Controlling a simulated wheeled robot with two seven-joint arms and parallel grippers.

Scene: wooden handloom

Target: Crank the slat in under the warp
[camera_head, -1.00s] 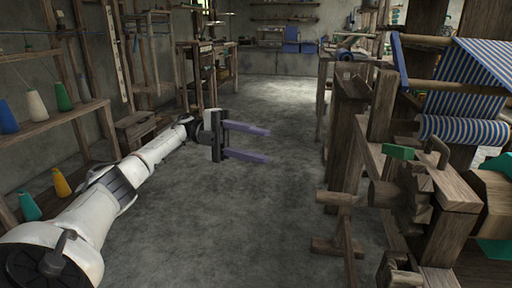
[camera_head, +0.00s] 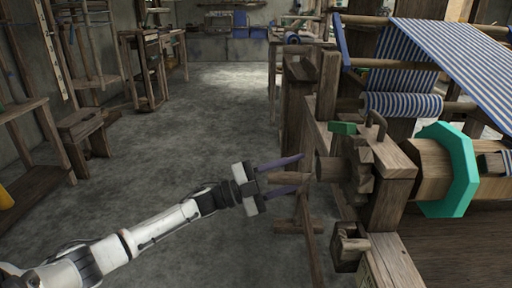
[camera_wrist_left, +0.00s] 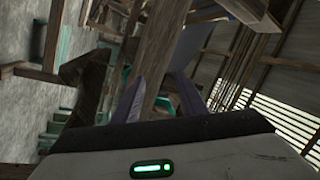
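The warp (camera_head: 450,50) is a blue-and-white striped sheet on the loom at the right, with a striped roll (camera_head: 403,104) below it. A wooden shaft end (camera_head: 324,168) sticks out of the loom's near side toward my left gripper. My left gripper (camera_head: 300,174) is open, its two purple fingers pointing at the loom beside this shaft end; I cannot tell whether they touch it. In the left wrist view the fingers (camera_wrist_left: 170,97) are apart, with a wooden bar (camera_wrist_left: 158,45) beyond them. I cannot clearly tell the slat or the crank handle. My right gripper is out of view.
A teal octagonal disc (camera_head: 455,170) sits on the thick beam at the right. A green block (camera_head: 342,128) is on the loom frame. A wooden stool (camera_head: 84,126) and shelf stand at the left. The grey floor (camera_head: 190,130) between is clear.

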